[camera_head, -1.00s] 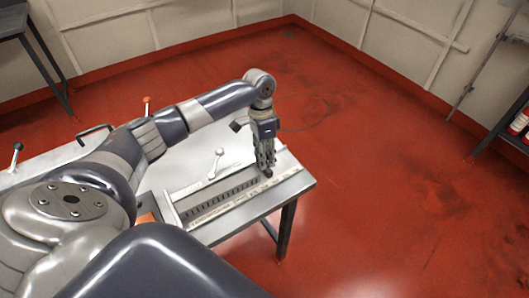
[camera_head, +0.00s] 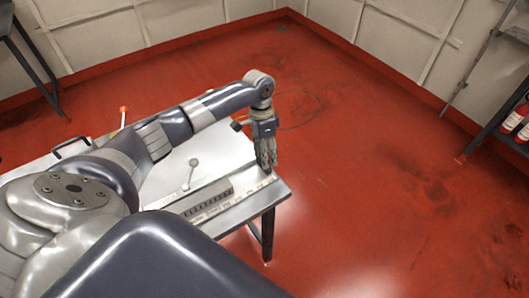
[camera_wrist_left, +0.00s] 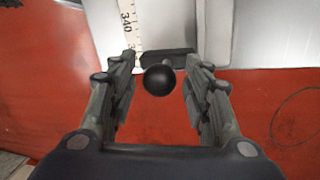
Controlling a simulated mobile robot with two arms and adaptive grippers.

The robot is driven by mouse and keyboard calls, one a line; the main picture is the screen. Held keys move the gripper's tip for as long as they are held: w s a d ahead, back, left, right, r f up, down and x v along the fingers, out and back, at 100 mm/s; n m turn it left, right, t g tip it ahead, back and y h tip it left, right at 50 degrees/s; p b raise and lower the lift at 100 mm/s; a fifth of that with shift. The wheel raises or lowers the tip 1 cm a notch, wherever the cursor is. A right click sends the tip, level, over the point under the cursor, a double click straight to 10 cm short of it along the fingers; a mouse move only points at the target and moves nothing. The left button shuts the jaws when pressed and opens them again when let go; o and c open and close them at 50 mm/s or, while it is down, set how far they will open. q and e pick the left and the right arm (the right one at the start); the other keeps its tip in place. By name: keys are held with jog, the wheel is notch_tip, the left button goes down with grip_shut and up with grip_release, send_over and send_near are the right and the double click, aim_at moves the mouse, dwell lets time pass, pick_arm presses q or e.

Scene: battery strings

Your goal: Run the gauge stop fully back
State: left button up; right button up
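The gauge stop is a dark block (camera_wrist_left: 170,57) with a round black knob (camera_wrist_left: 159,80), seen in the left wrist view beside a white scale strip (camera_wrist_left: 127,20) marked 340. My left gripper (camera_head: 268,168) points down over the right end of the bench rail. In the left wrist view its fingers (camera_wrist_left: 160,75) are apart, one on each side of the knob, with gaps showing between knob and fingers. Whether the fingertips touch the block I cannot tell. In the head view the gripper hides the stop. My right gripper is not in view.
The metal bench (camera_head: 277,192) ends just right of the gripper, with red floor (camera_head: 370,200) beyond. A slotted dark strip (camera_head: 210,202) and a lever with a pale knob (camera_head: 191,174) are on the bench. A shelf (camera_head: 500,135) with red bottles stands far right.

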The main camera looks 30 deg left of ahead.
pick_arm(q)
jog(key=shift+a+r, duration=0.1)
jog(key=shift+r, duration=0.1)
notch_tip(320, 180, up, 11)
jog(key=w+a, duration=0.1)
jog(key=shift+a, duration=0.4)
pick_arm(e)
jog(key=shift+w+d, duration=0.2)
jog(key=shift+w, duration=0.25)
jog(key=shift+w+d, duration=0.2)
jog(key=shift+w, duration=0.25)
pick_arm(q)
jog(key=shift+r, duration=0.1)
